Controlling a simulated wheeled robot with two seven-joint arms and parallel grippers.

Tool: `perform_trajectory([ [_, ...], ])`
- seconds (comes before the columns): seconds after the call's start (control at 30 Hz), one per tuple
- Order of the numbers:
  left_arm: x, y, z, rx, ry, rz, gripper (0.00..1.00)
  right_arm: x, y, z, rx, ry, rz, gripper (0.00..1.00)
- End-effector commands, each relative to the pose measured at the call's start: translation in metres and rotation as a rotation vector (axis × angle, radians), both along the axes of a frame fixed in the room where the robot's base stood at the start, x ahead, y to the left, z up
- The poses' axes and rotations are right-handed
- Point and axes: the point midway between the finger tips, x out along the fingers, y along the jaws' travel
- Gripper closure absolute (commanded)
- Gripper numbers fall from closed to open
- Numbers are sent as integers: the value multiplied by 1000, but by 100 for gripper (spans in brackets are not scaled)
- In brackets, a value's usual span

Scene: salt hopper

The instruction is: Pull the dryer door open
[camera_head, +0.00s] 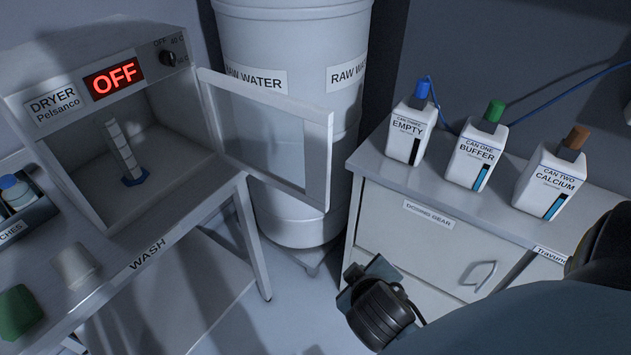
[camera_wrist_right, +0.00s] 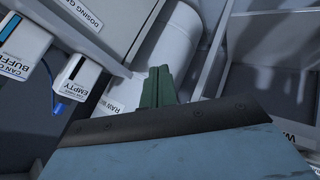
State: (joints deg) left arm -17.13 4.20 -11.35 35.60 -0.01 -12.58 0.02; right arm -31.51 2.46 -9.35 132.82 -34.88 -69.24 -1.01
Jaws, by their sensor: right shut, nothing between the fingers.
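The dryer (camera_head: 60,110) stands at the left in the head view, its red display reading OFF. Its glass-paned door (camera_head: 318,150) stands wide open, swung out to the right in front of the raw water tank. Inside the dryer a pale upright cylinder (camera_head: 122,148) on a blue base shows through the open front. My right gripper (camera_head: 352,276) is below and to the right of the door, apart from it, by the dosing gear cabinet. In the right wrist view its green fingers (camera_wrist_right: 157,85) are together and empty. My left gripper is not in view.
The raw water tank (camera_head: 290,40) stands behind the door. A cabinet (camera_head: 420,240) at the right carries three cans: empty (camera_head: 408,135), buffer (camera_head: 475,160) and calcium (camera_head: 548,190). A white cup (camera_head: 75,265) and a green object (camera_head: 18,312) are on the wash table.

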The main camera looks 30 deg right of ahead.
Motion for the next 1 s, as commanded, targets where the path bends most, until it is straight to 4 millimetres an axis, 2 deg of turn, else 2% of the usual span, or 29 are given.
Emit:
perform_trajectory([
  [0.1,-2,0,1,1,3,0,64,19,-8,21,-202,-100,41,100],
  [0.2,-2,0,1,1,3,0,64,38,-6,40,-407,-182,118,100],
  [0.33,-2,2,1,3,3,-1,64,58,12,62,-653,-257,254,100],
  [0.5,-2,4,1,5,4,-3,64,75,43,76,-871,-305,411,100],
  [0.7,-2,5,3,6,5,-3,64,84,60,81,-971,-322,492,100],
  [0.87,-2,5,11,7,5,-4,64,101,53,84,-978,-322,495,100],
  [1.0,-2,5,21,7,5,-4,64,128,42,85,-978,-322,493,100],
])
